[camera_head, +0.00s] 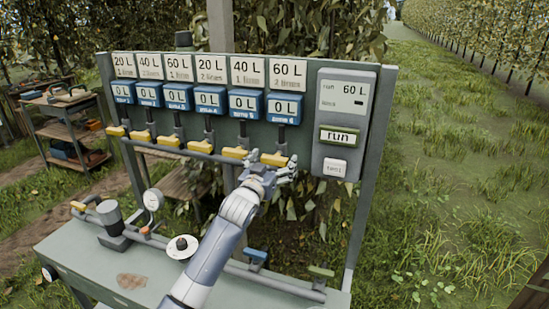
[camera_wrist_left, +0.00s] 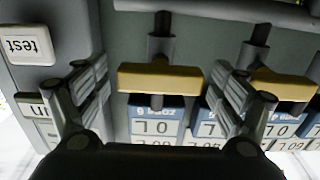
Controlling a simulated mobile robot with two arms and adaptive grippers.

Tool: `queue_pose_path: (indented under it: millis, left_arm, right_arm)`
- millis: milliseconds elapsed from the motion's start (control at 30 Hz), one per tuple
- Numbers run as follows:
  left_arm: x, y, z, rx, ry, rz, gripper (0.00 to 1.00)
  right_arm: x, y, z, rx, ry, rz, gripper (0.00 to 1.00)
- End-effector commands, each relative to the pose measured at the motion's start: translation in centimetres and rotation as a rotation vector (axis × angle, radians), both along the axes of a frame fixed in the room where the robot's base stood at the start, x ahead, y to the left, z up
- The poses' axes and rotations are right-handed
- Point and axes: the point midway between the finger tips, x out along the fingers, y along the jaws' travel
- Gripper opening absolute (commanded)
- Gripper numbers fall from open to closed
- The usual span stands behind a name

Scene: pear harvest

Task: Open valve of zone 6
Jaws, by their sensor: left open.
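The zone 6 valve has a yellow handle (camera_head: 274,160) at the right end of the valve row, below a blue meter (camera_head: 285,108) reading 0 L. The handle lies crosswise to its grey stem. My left gripper (camera_head: 271,170) is open just below and in front of this handle. In the left wrist view, which is upside down, the zone 6 handle (camera_wrist_left: 160,78) shows between the spread fingers of the left gripper (camera_wrist_left: 160,92). The finger on the right of that view overlaps the end of the neighbouring yellow handle (camera_wrist_left: 278,84). Contact cannot be told.
A control box (camera_head: 345,120) to the right has a 60 L screen, a green run button (camera_head: 340,136) and a white test button (camera_head: 335,167). More yellow handles (camera_head: 200,146) sit to the left. A grey bench (camera_head: 75,245) with a gauge (camera_head: 153,199) stands in front.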

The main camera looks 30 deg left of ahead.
Motion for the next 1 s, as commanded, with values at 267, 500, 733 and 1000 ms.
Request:
queue_pose_path:
  millis: [267,500,733,1000]
  left_arm:
    - [0.84,0.23,-0.03,0.0,0.001,0.001,0.88]
    - [0.82,0.22,-0.03,0.0,0.001,0.0,0.75]
    - [0.81,0.22,-0.03,0.0,0.001,0.0,0.44]
    - [0.82,0.18,-0.01,-0.026,-0.005,0.0,0.44]
  right_arm:
    - [-0.01,-0.71,0.24,-0.008,0.0,-0.001,0.4]
    - [-0.01,-0.84,0.23,-0.01,0.0,-0.002,0.4]
    - [-0.02,-0.83,0.23,-0.01,0.0,-0.002,0.4]
    - [-0.04,-0.78,0.36,-0.009,0.001,-0.002,0.4]
